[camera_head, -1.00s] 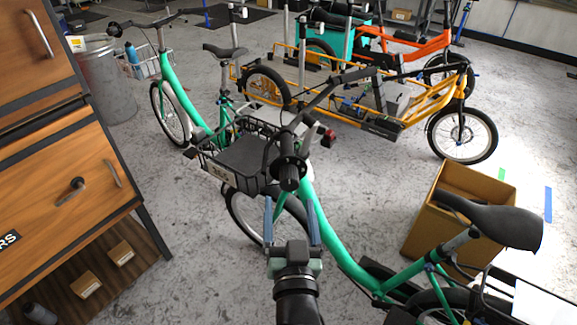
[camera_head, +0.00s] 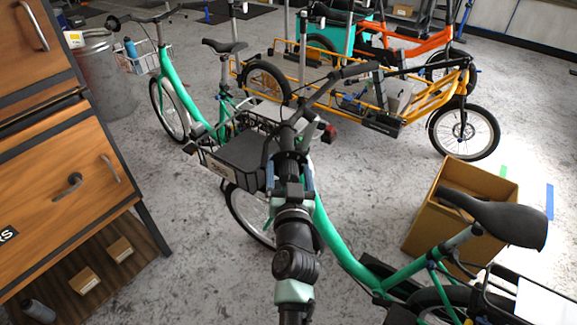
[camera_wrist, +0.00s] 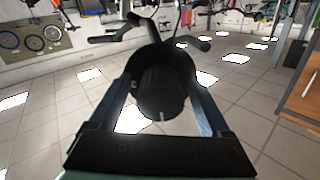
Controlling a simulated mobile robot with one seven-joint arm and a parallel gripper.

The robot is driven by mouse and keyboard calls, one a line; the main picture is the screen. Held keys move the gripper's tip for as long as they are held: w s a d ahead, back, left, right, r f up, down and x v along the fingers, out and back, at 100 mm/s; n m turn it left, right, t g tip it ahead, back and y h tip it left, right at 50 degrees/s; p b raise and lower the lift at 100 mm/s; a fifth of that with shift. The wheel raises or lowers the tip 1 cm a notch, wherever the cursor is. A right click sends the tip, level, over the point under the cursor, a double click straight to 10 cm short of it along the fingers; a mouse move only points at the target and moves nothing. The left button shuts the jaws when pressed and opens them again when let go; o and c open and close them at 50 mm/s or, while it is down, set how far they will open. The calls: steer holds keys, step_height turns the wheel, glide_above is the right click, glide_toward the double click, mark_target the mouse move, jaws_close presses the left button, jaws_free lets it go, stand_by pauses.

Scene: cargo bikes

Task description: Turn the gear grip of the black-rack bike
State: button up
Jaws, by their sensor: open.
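The near green bike (camera_head: 336,240) has a black box-shaped front rack (camera_head: 238,166) and a dark handlebar. The gear grip (camera_wrist: 160,92) is a dark cylinder seen end-on in the wrist view, with a pale mark near its lower edge. A wider dark rim shows around it. My gripper (camera_head: 290,182) is at the near handlebar end and mostly hides the grip in the head view. In the wrist view my open gripper (camera_wrist: 162,84) has one blue finger on each side of the grip. I cannot tell whether either finger touches it.
A wooden drawer cabinet (camera_head: 75,190) stands at the left. A cardboard box (camera_head: 425,235) sits right of the frame, partly behind the black saddle (camera_head: 495,215). Another green bike (camera_head: 172,80) and a yellow cargo bike (camera_head: 415,110) stand behind. Grey floor lies clear between.

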steer(key=shift+w, duration=0.4)
jaws_close()
stand_by(0.4)
steer(key=m, duration=0.8)
steer(key=shift+m, duration=0.3)
stand_by(0.4)
